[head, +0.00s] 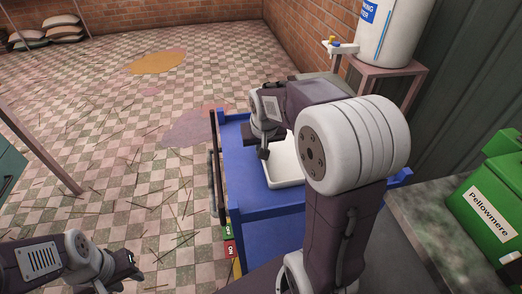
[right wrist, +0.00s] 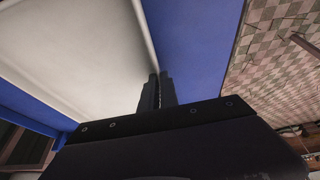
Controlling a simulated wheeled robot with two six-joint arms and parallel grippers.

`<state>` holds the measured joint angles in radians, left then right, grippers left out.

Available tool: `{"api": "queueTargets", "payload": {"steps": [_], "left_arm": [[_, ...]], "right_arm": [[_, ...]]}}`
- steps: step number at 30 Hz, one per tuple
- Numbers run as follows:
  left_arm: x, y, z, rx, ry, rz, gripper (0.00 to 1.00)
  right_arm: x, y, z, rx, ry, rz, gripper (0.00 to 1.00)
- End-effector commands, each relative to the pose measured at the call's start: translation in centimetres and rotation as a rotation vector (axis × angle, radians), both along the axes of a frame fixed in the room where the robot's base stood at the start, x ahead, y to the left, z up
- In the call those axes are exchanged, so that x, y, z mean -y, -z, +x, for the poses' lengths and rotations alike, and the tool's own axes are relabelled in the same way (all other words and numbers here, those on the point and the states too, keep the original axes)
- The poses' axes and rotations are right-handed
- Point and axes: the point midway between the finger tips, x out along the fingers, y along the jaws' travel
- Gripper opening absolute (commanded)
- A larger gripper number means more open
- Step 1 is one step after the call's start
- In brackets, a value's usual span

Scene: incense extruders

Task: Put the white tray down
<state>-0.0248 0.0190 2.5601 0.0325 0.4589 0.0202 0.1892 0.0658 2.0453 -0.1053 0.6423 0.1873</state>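The white tray (head: 284,165) is over the top of the blue cart (head: 238,178), partly hidden behind my right arm. I cannot tell whether it touches the cart's surface. My right gripper (head: 263,152) is at the tray's left rim in the head view. In the right wrist view, its fingers (right wrist: 157,92) are close together with the rim of the tray (right wrist: 75,45) running in between them, so it looks shut on the tray. My left gripper (head: 128,262) is low at the left, over the floor and away from the tray; its finger gap is unclear.
A green box labelled Pellowmere (head: 490,215) stands on a grey counter (head: 415,215) at the right. A white water container (head: 395,35) stands on a pinkish stand (head: 388,72) behind the cart. Thin sticks litter the checkered floor (head: 150,130) at the left.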

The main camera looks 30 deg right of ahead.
Motion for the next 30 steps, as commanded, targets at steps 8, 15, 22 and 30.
{"api": "queueTargets", "payload": {"steps": [8, 15, 22, 30], "left_arm": [[0.0, 0.1, 0.0, 0.000, 0.000, 0.000, 0.38], [0.0, 0.0, 0.0, 0.000, 0.000, 0.000, 0.38], [0.0, -0.5, 0.0, 0.000, 0.000, 0.000, 0.38], [0.0, -3.3, 0.0, 0.000, 0.000, 0.000, 0.38]], "right_arm": [[0.0, 0.2, 0.0, 0.000, -0.001, 0.000, 0.00], [0.0, 0.1, 0.0, -0.001, 0.000, 0.000, 0.26], [0.0, -0.8, -0.1, 0.002, -0.001, -0.001, 0.26], [-0.9, -7.3, -2.5, 0.005, -0.002, -0.001, 0.26]]}}
